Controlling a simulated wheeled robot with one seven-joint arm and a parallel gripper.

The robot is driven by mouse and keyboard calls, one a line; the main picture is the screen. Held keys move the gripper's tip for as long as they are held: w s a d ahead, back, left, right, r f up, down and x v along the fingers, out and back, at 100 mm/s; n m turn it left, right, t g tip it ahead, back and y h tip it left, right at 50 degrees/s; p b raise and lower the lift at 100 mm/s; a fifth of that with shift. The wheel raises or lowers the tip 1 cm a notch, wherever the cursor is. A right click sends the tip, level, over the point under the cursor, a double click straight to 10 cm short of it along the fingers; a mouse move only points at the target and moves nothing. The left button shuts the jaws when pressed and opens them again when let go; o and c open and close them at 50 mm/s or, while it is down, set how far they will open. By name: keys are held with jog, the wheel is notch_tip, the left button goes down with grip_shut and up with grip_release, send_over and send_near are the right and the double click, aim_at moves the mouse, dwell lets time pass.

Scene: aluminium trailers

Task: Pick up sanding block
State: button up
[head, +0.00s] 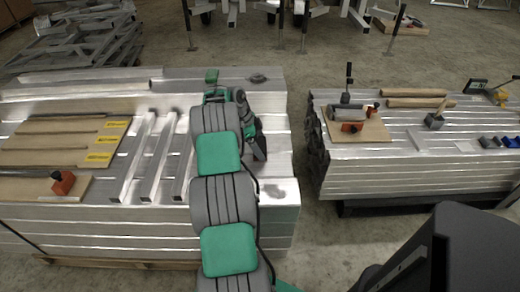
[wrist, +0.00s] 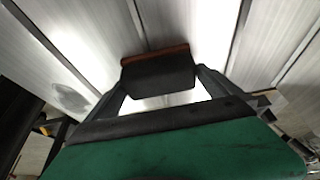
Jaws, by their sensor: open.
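The sanding block (wrist: 158,76), a dark grey block with an orange-brown edge along its far side, lies on the pale aluminium surface in the wrist view. My gripper (wrist: 160,84) is open, with one finger at each side of the block. The right finger looks very close to it; I cannot tell whether either finger touches. In the head view my gripper (head: 260,152) points down at the right end of the left aluminium stack (head: 275,115). I cannot make out the block there; my arm hides part of that area.
Left of my arm lie loose aluminium bars (head: 135,160), boards with yellow labels (head: 55,145) and an orange item (head: 62,183). A gap separates this stack from the right stack (head: 420,170), which holds a board with tools (head: 375,130).

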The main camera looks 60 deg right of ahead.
aim_at(263, 144)
jog(key=shift+c, duration=0.3)
jog(key=c, duration=1.2)
jog(key=shift+r, duration=0.35)
notch_tip(263, 144, up, 2)
jog(key=shift+w+r, duration=0.1)
jog(key=shift+r, duration=0.1)
jog(key=a+r, duration=0.1)
jog(key=r, duration=0.1)
jog(key=s+a+r, duration=0.1)
jog(key=a, duration=0.1)
jog(key=a+r, duration=0.1)
jog(key=r, duration=0.1)
jog(key=shift+s+a+r, duration=0.15)
jog(key=shift+s+r, duration=0.15)
jog(key=shift+r, duration=0.05)
jog(key=s+a+r, duration=0.1)
jog(key=a, duration=0.2)
jog(key=s+a+r+b, duration=0.1)
jog(key=a, duration=0.2)
jog(key=s+a+r, duration=0.1)
jog(key=a+r, duration=0.1)
jog(key=shift+s+a, duration=0.2)
jog(key=shift+a, duration=0.2)
